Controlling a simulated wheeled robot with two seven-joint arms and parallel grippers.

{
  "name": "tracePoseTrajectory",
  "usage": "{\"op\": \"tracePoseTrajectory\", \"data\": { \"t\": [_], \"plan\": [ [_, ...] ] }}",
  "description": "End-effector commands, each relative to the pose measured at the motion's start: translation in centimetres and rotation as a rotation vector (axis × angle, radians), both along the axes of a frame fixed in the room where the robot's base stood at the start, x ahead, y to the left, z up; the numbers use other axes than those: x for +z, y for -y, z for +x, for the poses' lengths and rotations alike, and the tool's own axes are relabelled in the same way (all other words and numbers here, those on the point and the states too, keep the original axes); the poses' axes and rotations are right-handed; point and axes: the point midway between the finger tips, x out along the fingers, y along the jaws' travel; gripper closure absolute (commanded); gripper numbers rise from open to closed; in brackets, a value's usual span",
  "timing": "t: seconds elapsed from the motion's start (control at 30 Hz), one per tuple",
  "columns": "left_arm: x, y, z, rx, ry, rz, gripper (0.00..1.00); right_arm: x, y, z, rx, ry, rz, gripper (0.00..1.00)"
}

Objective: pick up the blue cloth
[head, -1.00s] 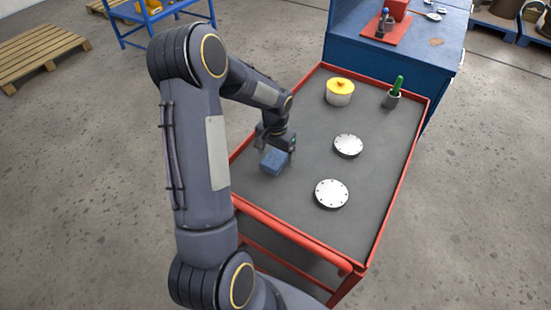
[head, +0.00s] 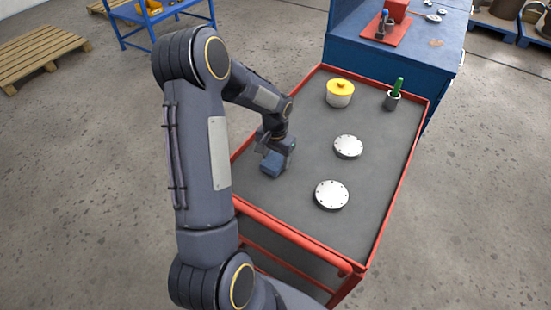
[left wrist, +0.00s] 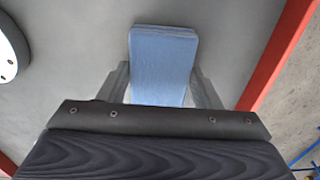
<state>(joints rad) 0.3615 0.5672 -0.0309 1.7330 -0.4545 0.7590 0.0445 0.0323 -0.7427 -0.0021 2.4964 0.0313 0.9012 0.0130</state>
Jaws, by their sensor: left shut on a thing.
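The blue cloth (head: 272,163) is a folded block near the left edge of the red-rimmed cart's grey top. My left gripper (head: 277,156) comes down over it from above and is shut on it. In the left wrist view the cloth (left wrist: 163,60) is a pale blue folded stack between the two fingers of my left gripper (left wrist: 163,88). The gripper hides part of the cloth in the head view. I cannot tell whether the cloth is touching the cart top or just above it. My right gripper is not in view.
The cart (head: 385,190) also holds two silver discs (head: 348,146) (head: 332,194), a yellow-lidded pot (head: 340,93) and a grey cup (head: 393,100) with a green-handled item. A blue bench (head: 385,60) stands behind. The cart's raised red rim runs close to the cloth.

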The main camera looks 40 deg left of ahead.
Motion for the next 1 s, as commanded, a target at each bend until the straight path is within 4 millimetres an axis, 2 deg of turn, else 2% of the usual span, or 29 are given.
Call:
{"op": "tracePoseTrajectory", "data": {
  "t": [0.17, 0.3, 0.37, 0.6, 0.8, 1.0],
  "plan": [
    [1.2, 0.0, 0.1, 0.000, 0.004, 0.001, 0.64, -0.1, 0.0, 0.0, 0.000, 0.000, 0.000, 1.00],
    [3.2, 0.0, 0.1, -0.001, 0.005, 0.002, 0.64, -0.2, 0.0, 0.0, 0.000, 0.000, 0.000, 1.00],
    [4.1, 0.8, 0.8, -0.004, 0.006, 0.001, 0.64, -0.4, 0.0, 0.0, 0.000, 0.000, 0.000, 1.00],
    [9.0, 4.1, 3.3, -0.005, 0.007, 0.001, 0.64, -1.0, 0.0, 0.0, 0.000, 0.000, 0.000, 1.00],
    [10.9, 7.6, 5.9, -0.005, 0.004, -0.001, 0.64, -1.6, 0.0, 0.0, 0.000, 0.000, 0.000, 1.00],
    [12.2, 9.9, 7.7, -0.003, 0.003, 0.000, 0.64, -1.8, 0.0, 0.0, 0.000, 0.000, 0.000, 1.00]
  ]
}}
